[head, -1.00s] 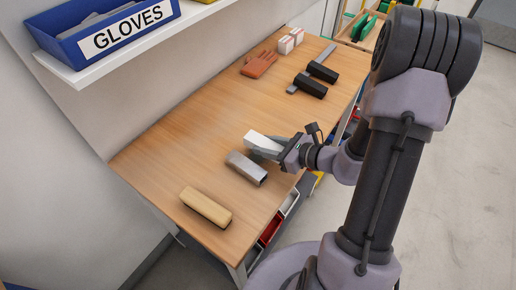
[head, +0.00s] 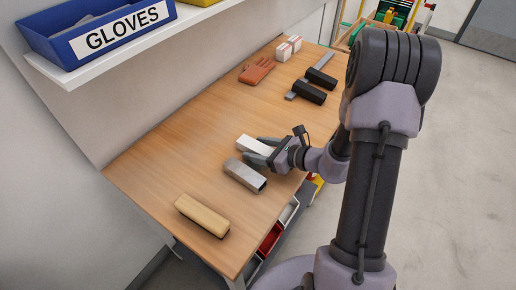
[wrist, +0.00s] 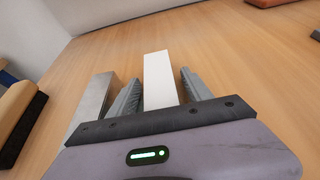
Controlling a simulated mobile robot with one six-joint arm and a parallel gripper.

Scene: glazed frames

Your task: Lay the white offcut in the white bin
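The white offcut (head: 250,144), a pale oblong block, lies on the wooden bench (head: 165,160). In the wrist view the offcut (wrist: 159,78) extends between the two grey fingers of my gripper (wrist: 159,82). The fingers stand apart, one on each side of it, with narrow gaps. In the head view my gripper (head: 262,151) reaches over the bench from the right and hides the near end of the offcut. The white bin (head: 289,211) shows partly below the bench's front edge, beside a red bin.
A grey metal offcut (head: 243,174) lies close to my gripper's near finger. A wooden brush-like block (head: 202,215) is nearer. Black-handled tools (head: 308,94), a brown glove (head: 257,71) and white boxes (head: 288,48) stand farther back. The red bin (head: 270,238) is below the edge.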

